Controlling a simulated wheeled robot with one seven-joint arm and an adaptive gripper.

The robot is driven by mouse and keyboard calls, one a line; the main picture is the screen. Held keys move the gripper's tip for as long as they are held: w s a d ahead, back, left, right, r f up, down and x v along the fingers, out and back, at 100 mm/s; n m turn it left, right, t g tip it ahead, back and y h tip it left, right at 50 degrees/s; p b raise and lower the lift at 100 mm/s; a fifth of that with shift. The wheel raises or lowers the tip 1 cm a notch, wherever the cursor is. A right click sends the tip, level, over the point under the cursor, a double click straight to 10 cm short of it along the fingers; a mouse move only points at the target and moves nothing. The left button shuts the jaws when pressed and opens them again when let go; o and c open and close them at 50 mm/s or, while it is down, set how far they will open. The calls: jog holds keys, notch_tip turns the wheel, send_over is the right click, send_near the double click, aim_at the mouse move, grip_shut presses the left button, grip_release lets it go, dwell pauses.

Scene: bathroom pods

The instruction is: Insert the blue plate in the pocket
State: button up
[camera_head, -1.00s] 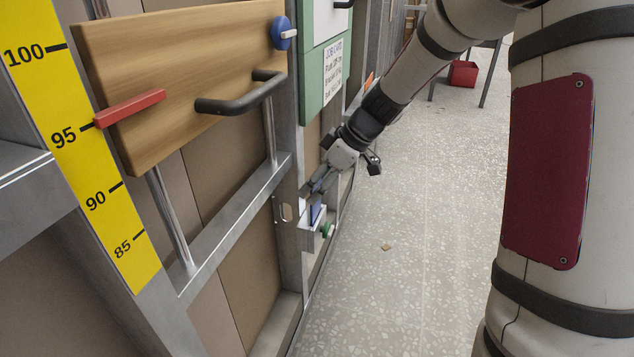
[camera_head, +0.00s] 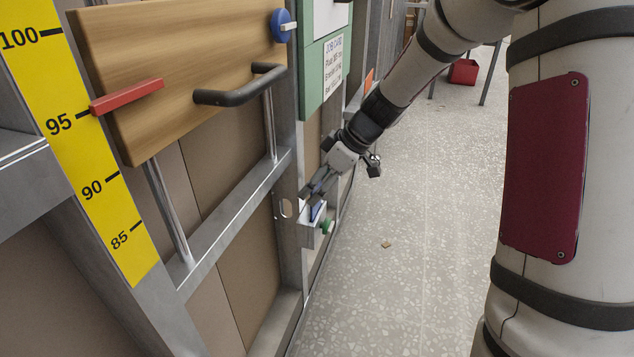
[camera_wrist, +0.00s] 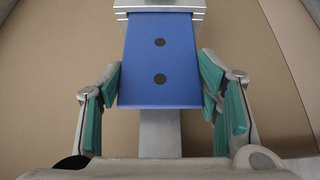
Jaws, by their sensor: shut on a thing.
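The blue plate (camera_wrist: 160,62) has two dark holes and lies between the teal-padded fingers of my gripper (camera_wrist: 160,98), which is shut on its sides. In the head view, a small part of the blue plate (camera_head: 317,211) shows below my gripper (camera_head: 319,190). A pale box (camera_head: 308,235), which looks like the pocket, is on the wall frame right under it. In the wrist view, the plate's far end meets a pale stepped metal part (camera_wrist: 160,7). I cannot tell how deep the plate sits, as its far edge is hidden.
A green knob (camera_head: 327,227) is on the box's right side. A wooden board (camera_head: 180,75) with a dark handle (camera_head: 240,92) and a red bar (camera_head: 127,97) is at left, beside a yellow height scale (camera_head: 85,170). The speckled floor at right is mostly clear.

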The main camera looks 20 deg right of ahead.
jog(key=shift+f, duration=0.2)
jog(key=o, duration=1.3)
jog(key=shift+o, duration=0.2)
jog(key=v, duration=1.2)
